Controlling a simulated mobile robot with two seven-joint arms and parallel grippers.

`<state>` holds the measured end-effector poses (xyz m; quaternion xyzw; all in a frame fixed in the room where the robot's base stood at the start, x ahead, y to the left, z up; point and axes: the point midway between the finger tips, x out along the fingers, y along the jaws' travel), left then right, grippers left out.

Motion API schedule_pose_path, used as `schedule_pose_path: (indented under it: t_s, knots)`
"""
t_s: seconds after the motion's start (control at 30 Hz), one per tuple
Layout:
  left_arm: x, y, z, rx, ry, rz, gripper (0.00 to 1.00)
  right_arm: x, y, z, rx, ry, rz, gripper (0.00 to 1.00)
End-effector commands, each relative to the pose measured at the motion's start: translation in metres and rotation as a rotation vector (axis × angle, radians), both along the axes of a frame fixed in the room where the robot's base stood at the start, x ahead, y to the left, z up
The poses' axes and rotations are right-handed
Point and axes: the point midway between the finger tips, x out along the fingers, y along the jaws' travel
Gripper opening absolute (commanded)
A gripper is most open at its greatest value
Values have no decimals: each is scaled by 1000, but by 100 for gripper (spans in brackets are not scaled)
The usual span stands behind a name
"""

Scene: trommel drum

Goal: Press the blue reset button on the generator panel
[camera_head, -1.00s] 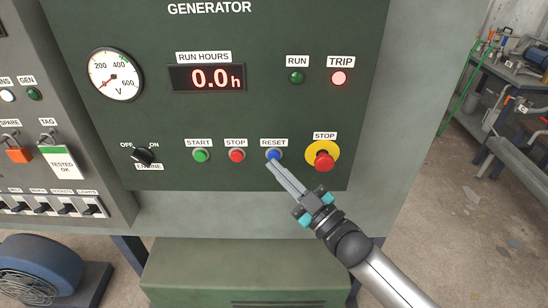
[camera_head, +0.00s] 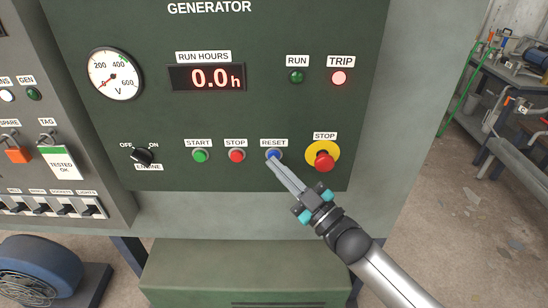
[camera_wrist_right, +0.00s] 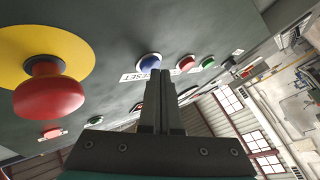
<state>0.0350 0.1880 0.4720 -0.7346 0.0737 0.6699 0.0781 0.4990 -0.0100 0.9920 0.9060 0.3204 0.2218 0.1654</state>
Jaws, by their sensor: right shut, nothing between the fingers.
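The blue reset button (camera_head: 274,154) sits on the green generator panel (camera_head: 130,190) under a RESET label, between the red stop button and the large emergency stop. My right gripper (camera_head: 269,163) is shut and empty, its fingertips at the lower edge of the blue button. In the right wrist view the blue button (camera_wrist_right: 149,62) shows just beyond the fingertips (camera_wrist_right: 160,74), which overlap its label in the picture. I cannot tell whether the tips touch the button. My left gripper is not in view.
A red mushroom stop (camera_head: 324,161) on a yellow disc stands close right of the gripper. A red stop button (camera_head: 237,155), a green start button (camera_head: 201,155) and an engine switch (camera_head: 143,155) lie left. The TRIP lamp (camera_head: 339,78) glows pale red; the run display (camera_head: 208,78) reads 0.0 h.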

Motion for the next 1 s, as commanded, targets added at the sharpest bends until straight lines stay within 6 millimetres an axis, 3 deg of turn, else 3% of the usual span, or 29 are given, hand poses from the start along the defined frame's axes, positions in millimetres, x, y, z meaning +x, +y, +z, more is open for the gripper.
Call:
schedule_pose_path:
  t_s: [0.47,1.0]
  knots:
    - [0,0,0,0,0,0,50,2,0,0,0,2,-1,0]
    - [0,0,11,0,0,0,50,-15,0,0,0,1,-1,0]
